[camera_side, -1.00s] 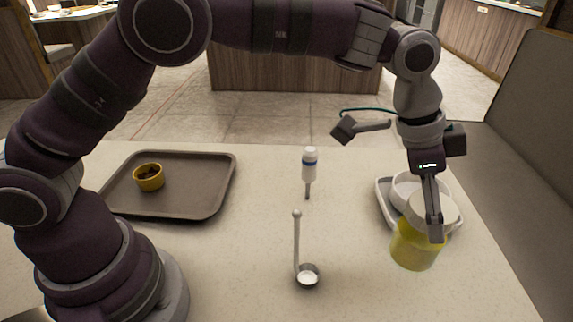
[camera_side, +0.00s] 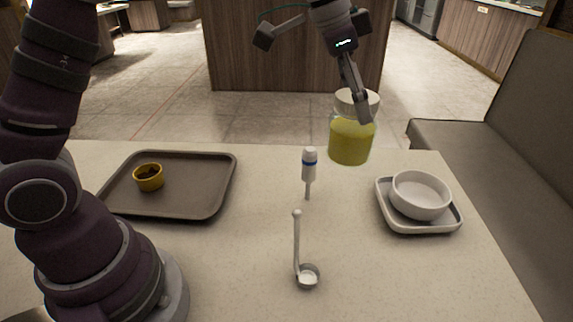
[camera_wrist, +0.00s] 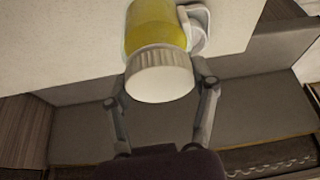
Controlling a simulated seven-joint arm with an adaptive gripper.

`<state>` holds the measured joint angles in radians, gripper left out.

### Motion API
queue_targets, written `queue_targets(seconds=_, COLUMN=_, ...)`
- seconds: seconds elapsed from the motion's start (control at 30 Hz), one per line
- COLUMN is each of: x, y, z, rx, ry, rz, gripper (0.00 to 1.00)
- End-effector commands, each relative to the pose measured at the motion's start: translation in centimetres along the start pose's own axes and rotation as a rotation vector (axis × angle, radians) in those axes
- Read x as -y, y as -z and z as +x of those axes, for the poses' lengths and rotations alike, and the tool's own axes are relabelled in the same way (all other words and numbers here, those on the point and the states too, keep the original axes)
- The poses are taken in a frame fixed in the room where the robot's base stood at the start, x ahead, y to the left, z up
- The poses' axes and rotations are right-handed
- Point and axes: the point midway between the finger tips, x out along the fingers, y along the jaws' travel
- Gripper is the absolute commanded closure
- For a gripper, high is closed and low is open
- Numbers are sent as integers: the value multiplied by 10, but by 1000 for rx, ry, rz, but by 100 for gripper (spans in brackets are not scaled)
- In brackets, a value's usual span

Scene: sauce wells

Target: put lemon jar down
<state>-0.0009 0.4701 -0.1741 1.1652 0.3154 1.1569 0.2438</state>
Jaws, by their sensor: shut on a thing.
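The lemon jar (camera_side: 351,142) is a clear jar with yellow content and a white lid. It is near the table's far edge in the side view, upright or nearly so, and seems to be held above the surface. My gripper (camera_side: 357,104) is shut on it around the lid, from above; one finger is mostly hidden in the side view. In the wrist view the jar (camera_wrist: 155,28) points its ribbed white lid (camera_wrist: 160,78) towards the camera, between the two fingers of my gripper (camera_wrist: 161,88).
A white bowl (camera_side: 421,192) sits on a small pale tray (camera_side: 408,226) at right. A brown tray (camera_side: 200,205) holds a yellow cup (camera_side: 148,177) at left. Bare tabletop (camera_side: 365,270) lies at the front.

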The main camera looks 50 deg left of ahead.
Motion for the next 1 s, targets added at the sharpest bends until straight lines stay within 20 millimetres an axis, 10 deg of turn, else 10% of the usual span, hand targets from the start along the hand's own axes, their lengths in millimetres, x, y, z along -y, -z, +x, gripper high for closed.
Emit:
queue_targets(seconds=0.3, x=65, y=-116, z=-49, rx=-6, ry=157, rz=-372, gripper=82)
queue_targets(seconds=0.67, x=63, y=-198, z=-68, rx=-4, ry=266, rz=-636, gripper=82)
queue_targets(seconds=1.0, x=61, y=-227, z=-5, rx=4, ry=264, rz=-649, gripper=82)
